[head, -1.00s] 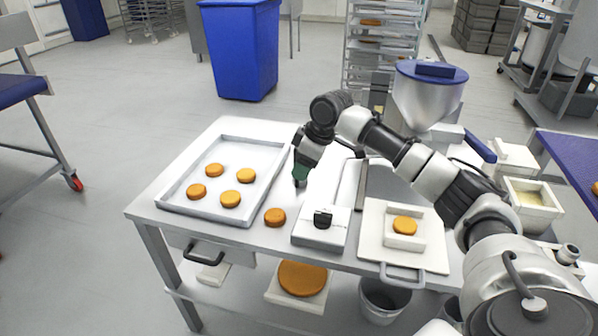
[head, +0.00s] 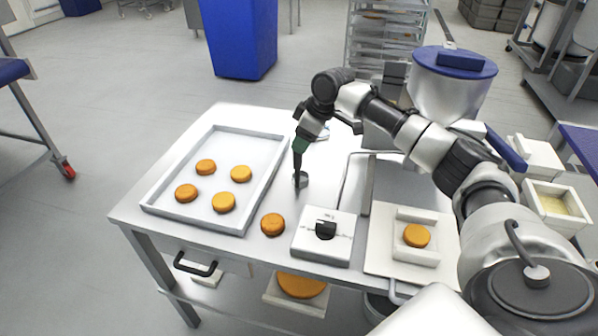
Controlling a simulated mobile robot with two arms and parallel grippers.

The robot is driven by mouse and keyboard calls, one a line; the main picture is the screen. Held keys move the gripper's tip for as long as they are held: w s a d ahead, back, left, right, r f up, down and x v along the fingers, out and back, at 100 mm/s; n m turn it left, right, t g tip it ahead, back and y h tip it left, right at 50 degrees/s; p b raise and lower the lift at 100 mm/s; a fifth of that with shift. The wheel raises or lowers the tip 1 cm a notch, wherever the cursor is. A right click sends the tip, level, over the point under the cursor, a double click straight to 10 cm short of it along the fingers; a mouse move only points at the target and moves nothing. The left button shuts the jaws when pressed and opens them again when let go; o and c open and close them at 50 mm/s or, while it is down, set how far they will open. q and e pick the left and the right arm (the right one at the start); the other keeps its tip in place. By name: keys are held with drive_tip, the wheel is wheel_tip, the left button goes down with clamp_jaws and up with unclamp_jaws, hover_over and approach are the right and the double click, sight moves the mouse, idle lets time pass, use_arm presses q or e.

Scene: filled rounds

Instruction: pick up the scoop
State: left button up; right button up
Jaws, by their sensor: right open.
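A small grey metal cup-shaped thing (head: 302,181), which looks like the scoop, stands on the table between the tray and the white scale. Its handle cannot be made out. My right gripper (head: 297,176) points down right at it, with its dark fingers at the cup's left side and partly in front of it. The gripper is seen edge-on, so the gap between the fingers is hard to see; it is open, and the cup still rests on the table. I cannot tell whether the fingers touch it. My left gripper is not in view.
A tray (head: 262,196) with several orange rounds is left of the gripper. One round (head: 272,224) lies by the scale (head: 311,246). A white board (head: 378,256) with a round in a mould is at right. A hopper machine (head: 444,88) stands behind my right arm.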

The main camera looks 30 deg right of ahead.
sight(295, 168)
drive_tip(key=shift+p+x, duration=0.35)
drive_tip(key=shift+x, duration=2.45)
drive_tip(key=shift+s+a, duration=0.1)
drive_tip(key=shift+a, duration=0.05)
clamp_jaws()
